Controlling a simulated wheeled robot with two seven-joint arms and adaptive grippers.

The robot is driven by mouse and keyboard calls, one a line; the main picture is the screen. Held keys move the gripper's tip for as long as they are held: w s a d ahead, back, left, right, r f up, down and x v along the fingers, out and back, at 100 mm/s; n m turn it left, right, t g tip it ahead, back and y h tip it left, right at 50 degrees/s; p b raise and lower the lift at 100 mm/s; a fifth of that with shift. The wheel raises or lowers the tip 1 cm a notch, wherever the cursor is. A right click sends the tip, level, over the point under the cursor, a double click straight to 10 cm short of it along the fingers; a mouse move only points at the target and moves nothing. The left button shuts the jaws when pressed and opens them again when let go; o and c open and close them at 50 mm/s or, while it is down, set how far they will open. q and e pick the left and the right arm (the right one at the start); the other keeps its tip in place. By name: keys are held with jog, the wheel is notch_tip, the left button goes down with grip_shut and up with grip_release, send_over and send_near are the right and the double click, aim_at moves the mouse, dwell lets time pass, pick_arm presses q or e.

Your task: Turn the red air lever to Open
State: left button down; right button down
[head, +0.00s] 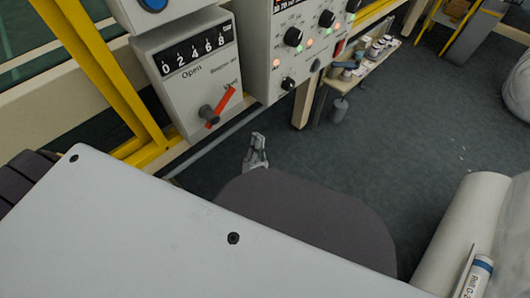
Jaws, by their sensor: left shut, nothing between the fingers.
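The red air lever (223,101) is on the front of a grey box (178,98) at the upper left. It slants up and to the right from a dark round knob, toward a small label that I cannot read surely. The word "Open" (191,73) is printed up and left of the lever. My left gripper (258,138) is below and right of the lever, apart from it, with its fingers pointing up. It is shut and empty. My right gripper is not in view.
A control panel (290,50) with black knobs and lights adjoins the box on the right. A yellow frame (100,75) stands left of it. A white roll (465,235) lies at lower right. Dark floor between is clear.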

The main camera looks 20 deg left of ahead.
pick_arm(q)
notch_tip(320, 180, down, 10)
jog(key=w+d+m+g+h+p, duration=0.1)
jog(key=d+g+h+p, duration=0.1)
jog(key=g+h+p, duration=0.5)
jog(key=g+p, duration=0.1)
jog(key=p, duration=0.2)
jog(key=shift+w+f+g, duration=0.15)
jog(key=shift+w+g, duration=0.25)
dwell(0.5)
jog(key=shift+w+f, duration=0.1)
dwell(0.4)
